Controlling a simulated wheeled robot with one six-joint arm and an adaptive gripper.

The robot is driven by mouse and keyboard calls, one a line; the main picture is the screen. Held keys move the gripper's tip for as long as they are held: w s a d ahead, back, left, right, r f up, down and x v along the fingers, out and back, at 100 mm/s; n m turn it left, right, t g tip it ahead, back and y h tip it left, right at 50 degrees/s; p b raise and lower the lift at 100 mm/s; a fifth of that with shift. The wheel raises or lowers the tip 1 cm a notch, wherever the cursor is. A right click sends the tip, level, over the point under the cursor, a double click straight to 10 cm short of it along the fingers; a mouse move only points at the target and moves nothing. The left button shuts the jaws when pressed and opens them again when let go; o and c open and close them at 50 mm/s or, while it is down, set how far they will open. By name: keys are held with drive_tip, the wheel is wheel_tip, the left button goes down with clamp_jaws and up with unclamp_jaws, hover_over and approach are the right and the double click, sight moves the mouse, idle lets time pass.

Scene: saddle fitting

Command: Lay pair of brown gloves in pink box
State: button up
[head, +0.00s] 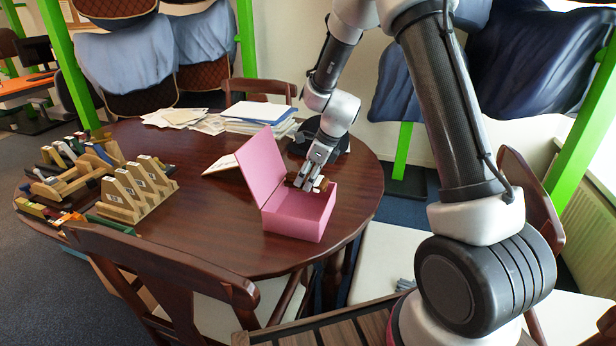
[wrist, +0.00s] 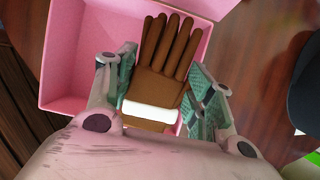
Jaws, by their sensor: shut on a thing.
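The pink box (head: 297,222) stands on the round dark wooden table with its lid raised at the left. The box (wrist: 60,104) also shows in the wrist view, with its inside in sight. My gripper (head: 310,183) is over the box opening. In the wrist view my gripper (wrist: 158,98) is shut on the brown gloves (wrist: 165,70), one finger on each side. The gloves have a white band near the cuff and their fingers point away from my wrist. Only a small brown part of the gloves shows in the head view. I cannot tell if they touch the box floor.
Wooden stands (head: 135,190) and several small items fill the table's left side. Papers (head: 190,117) and a blue folder (head: 258,112) lie at the back. Chairs (head: 165,275) surround the table. Bare tabletop (head: 215,225) lies left of the box.

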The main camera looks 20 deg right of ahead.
drive_tip(key=shift+f, duration=0.35)
drive_tip(key=shift+f, duration=0.25)
drive_tip(key=shift+f, duration=0.8)
idle(1.2)
idle(0.6)
drive_tip(key=o, duration=1.1)
drive_tip(key=o, duration=0.4)
